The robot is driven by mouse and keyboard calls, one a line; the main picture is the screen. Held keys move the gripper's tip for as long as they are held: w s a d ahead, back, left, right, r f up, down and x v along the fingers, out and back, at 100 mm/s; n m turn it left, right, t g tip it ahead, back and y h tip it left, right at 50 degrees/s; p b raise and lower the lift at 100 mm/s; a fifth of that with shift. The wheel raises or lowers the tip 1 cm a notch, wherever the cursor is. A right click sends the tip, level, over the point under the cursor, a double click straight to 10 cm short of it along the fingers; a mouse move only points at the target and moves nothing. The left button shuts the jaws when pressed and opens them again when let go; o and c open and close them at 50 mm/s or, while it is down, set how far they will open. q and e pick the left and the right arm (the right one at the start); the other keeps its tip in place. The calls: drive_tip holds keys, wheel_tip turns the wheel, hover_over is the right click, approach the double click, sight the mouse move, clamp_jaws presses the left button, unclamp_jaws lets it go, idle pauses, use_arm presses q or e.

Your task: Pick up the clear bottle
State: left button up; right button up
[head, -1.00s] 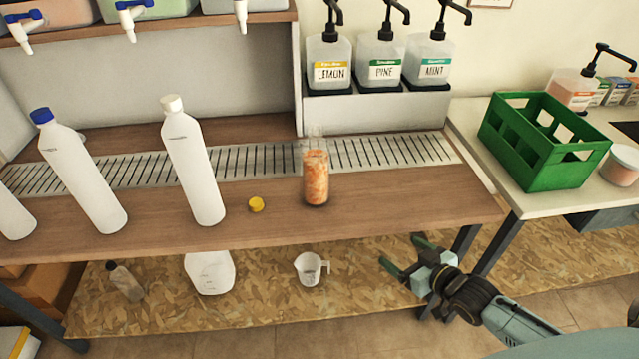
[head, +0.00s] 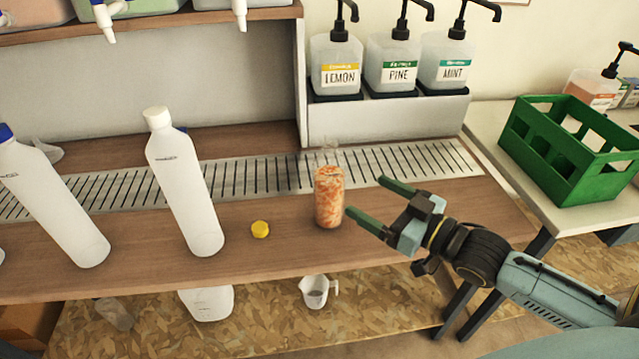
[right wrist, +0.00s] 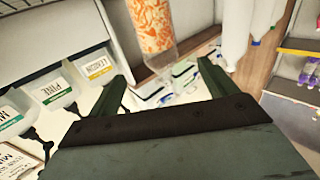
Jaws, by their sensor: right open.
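The clear bottle (head: 329,200) stands upright on the wooden counter by the front edge of the drain grate. Its body shows an orange and white pattern, and its clear neck is faint against the grate. My right gripper (head: 366,196) is open and empty, just to the right of the bottle, with its fingers pointing towards it. The near fingertip is close to the bottle's side; I cannot tell if it touches. In the right wrist view the bottle (right wrist: 152,25) shows beyond the open fingers (right wrist: 162,78), with part of it cut off at the top. My left gripper is not in view.
A yellow cap (head: 260,229) lies left of the bottle. White bottles (head: 185,185) stand farther left. Pump dispensers (head: 393,66) stand behind the grate (head: 270,180). A green crate (head: 570,150) is on the right table. A measuring cup (head: 315,291) sits on the lower shelf.

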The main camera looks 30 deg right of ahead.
sight(341, 180)
drive_tip(key=shift+b+x, duration=0.95)
drive_tip(key=shift+x, duration=3.05)
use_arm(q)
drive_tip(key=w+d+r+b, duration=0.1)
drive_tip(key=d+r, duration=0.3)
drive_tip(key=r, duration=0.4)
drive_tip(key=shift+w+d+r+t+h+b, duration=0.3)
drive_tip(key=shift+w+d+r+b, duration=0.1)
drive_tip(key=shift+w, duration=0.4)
use_arm(e)
drive_tip(key=shift+r+x, duration=0.15)
drive_tip(key=shift+x, duration=1.1)
drive_tip(key=shift+r+x, duration=0.15)
drive_tip(key=shift+x, duration=1.1)
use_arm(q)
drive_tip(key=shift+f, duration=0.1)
use_arm(e)
drive_tip(key=c, duration=1.8)
